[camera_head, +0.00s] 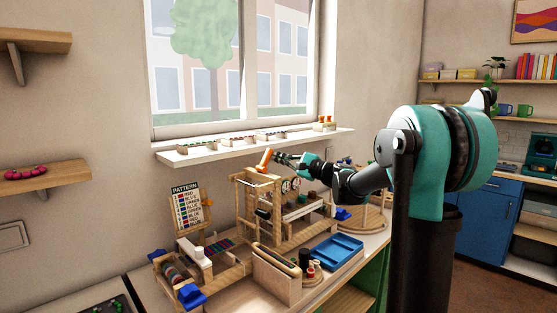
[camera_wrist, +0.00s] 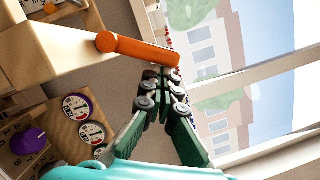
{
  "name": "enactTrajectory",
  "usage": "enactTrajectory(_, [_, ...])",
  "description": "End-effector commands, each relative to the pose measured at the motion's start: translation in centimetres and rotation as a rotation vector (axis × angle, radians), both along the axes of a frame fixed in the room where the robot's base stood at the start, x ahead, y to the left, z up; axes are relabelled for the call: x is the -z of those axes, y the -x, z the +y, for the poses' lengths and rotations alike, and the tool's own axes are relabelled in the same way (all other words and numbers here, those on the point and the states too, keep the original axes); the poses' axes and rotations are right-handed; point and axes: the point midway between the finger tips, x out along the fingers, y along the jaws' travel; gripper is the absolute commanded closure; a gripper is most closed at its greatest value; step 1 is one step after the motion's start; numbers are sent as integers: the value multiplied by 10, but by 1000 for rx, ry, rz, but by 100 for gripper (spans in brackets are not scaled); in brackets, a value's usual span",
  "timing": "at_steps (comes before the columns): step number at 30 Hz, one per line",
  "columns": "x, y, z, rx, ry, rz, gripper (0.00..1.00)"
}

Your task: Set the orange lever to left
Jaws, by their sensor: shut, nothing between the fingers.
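The orange lever (camera_head: 264,160) stands on top of the wooden frame (camera_head: 262,179) on the bench and leans up and to the right in the head view. In the wrist view the orange lever (camera_wrist: 140,50) runs from a pale wooden beam (camera_wrist: 65,50) to a free end near my fingertips. My gripper (camera_head: 279,158) is just right of the lever in the head view. In the wrist view my gripper (camera_wrist: 163,78) has its green fingers together with nothing between them. The tips are beside the lever's free end; I cannot tell whether they touch it.
Round dials (camera_wrist: 77,107) and a purple knob (camera_wrist: 28,141) are on the panel beside the beam. A window shelf (camera_head: 215,149) with bead rows is behind the frame. A pattern board (camera_head: 187,207) stands left, and a blue tray (camera_head: 337,250) lies front right.

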Motion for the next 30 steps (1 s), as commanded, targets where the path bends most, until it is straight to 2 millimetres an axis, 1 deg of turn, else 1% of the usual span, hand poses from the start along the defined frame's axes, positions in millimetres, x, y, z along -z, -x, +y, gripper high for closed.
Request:
enactTrajectory(11, [-8,4,4,-1,92,-92,100])
enactTrajectory(21, [-22,16,16,-2,305,-307,100])
enactTrajectory(30, [-30,29,28,-1,505,-509,100])
